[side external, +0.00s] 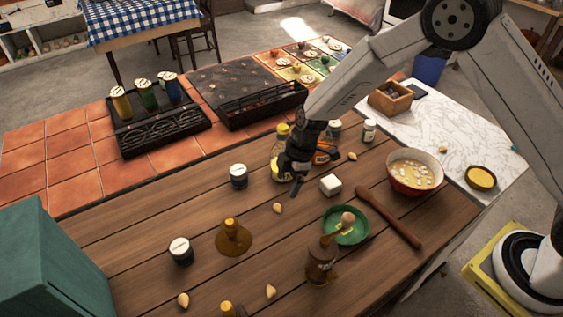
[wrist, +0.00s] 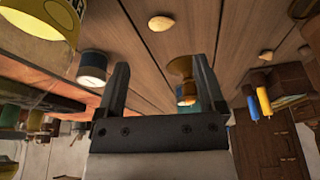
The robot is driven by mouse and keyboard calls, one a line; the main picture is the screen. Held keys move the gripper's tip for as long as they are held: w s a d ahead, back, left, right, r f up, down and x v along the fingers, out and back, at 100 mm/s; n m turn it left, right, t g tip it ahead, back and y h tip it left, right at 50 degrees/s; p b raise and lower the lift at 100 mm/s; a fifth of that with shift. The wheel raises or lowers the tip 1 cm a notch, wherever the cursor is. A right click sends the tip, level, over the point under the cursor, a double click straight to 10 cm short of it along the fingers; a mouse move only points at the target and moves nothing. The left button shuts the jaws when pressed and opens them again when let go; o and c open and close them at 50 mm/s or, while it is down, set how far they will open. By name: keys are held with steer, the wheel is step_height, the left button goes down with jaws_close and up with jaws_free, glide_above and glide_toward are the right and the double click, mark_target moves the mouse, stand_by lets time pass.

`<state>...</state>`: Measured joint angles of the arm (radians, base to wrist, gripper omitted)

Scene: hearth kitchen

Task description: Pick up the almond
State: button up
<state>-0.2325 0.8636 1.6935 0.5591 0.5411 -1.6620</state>
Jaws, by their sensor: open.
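Several almond-shaped tan pieces lie apart on the wooden counter. One almond (side external: 277,208) is just left of and below my gripper (side external: 297,187) in the side view; others are at the right of the gripper (side external: 352,156) and near the front edge (side external: 183,300) (side external: 271,291). My gripper is open, its fingers pointing down above the counter. In the wrist view my gripper (wrist: 160,82) shows two spread fingers with nothing held. An almond (wrist: 161,23) lies beyond the fingertips there, and a second almond (wrist: 266,55) lies farther right. Which almond matches which across views is uncertain.
Bare planks lie between.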

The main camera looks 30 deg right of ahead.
mark_target(278, 206)
steer(key=shift+a+f, duration=0.15)
steer(key=shift+f, duration=0.05)
steer(key=shift+x, duration=1.15)
steer(key=shift+x, duration=2.6)
jaws_close()
